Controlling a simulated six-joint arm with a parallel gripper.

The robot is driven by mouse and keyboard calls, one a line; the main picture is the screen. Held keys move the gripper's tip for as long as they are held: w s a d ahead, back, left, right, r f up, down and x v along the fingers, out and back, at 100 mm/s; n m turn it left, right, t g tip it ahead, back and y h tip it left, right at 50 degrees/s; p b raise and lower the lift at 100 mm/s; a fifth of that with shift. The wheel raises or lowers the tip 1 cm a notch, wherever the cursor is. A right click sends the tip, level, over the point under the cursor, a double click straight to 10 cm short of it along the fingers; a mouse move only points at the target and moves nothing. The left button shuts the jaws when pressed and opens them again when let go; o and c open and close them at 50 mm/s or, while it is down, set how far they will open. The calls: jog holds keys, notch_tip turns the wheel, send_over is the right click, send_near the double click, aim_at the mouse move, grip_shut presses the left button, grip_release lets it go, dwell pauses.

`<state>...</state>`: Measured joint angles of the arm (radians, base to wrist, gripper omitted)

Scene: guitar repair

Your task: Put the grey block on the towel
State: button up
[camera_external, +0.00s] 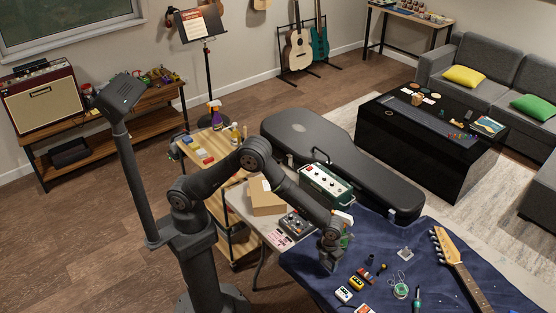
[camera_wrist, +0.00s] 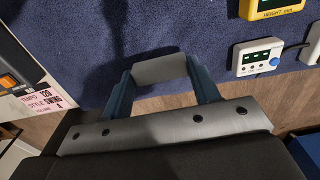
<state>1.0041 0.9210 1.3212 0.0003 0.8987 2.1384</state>
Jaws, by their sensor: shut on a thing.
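The grey block (camera_wrist: 160,70) is between the two dark fingers of my gripper (camera_wrist: 161,76) in the wrist view, and the gripper is shut on it. The dark blue towel (camera_wrist: 195,30) lies behind and below the block in that view. In the camera_external view my gripper (camera_external: 328,262) is at the left part of the towel (camera_external: 442,290), pointing down. I cannot make out the block there. Whether the block touches the towel is not clear.
A green amplifier (camera_external: 326,184), a cardboard box (camera_external: 266,197) and a black guitar case (camera_external: 345,160) are nearby.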

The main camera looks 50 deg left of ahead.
aim_at(327, 263)
jog(key=shift+f, duration=1.75)
jog(key=shift+f, duration=0.15)
jog(key=o, duration=1)
jog(key=shift+c, duration=0.2)
notch_tip(327, 263, up, 12)
jog(key=shift+r, duration=0.2)
